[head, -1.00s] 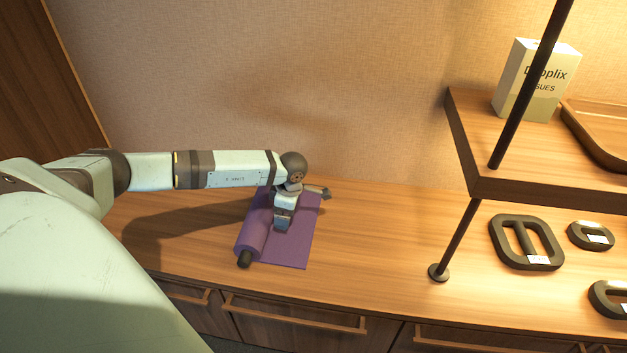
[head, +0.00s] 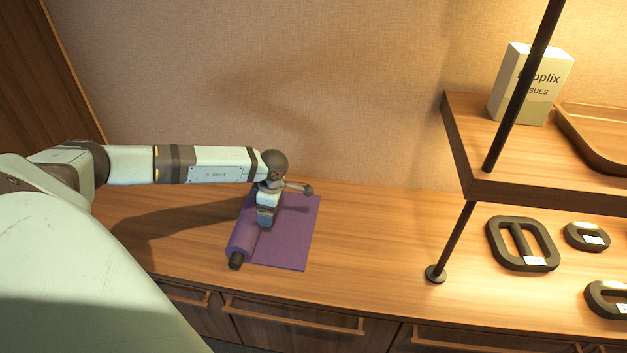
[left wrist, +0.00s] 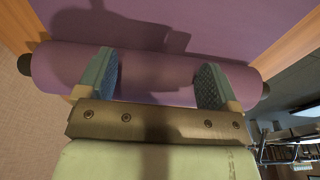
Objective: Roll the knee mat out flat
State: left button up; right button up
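The purple knee mat lies on the wooden counter, partly unrolled. Its flat part (head: 293,235) is on the right and its remaining roll (head: 241,244) is along the left side, with a dark core end showing at the front. My left gripper (head: 265,222) reaches down at the roll from above. In the left wrist view the roll (left wrist: 150,75) runs crosswise behind the two spread fingers of the left gripper (left wrist: 153,80), which are open and not closed on it. I cannot tell whether the fingers touch the roll. My right gripper is not in view.
The counter (head: 370,245) is clear right of the mat, up to a dark post foot (head: 435,274). Left of the roll it looks clear under my arm's shadow. Dark handled weights (head: 522,244) lie at right, below a shelf (head: 540,183) with a tissue box (head: 532,84) and tray (head: 597,130).

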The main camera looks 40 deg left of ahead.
aim_at(255, 210)
pick_arm(q)
jog(key=shift+s+a+f, duration=0.3)
jog(key=shift+s+f, duration=0.05)
jog(key=shift+f, duration=0.05)
jog(key=shift+s+a, duration=0.5)
jog(key=shift+a, duration=0.25)
jog(key=shift+s+a, duration=0.45)
jog(key=shift+a, duration=0.25)
jog(key=shift+s+a+p, duration=0.15)
jog(key=shift+s+a, duration=0.45)
jog(key=shift+a, duration=0.35)
jog(key=shift+s+a+p, duration=0.15)
jog(key=shift+s+a, duration=0.4)
jog(key=shift+a, duration=0.35)
jog(key=shift+s+a, duration=0.45)
jog(key=shift+a, duration=0.4)
jog(key=shift+w+d+r, duration=0.1)
jog(key=shift+w+d, duration=0.55)
jog(key=shift+d, duration=0.25)
jog(key=shift+r+p, duration=0.1)
jog(key=shift+p, duration=0.2)
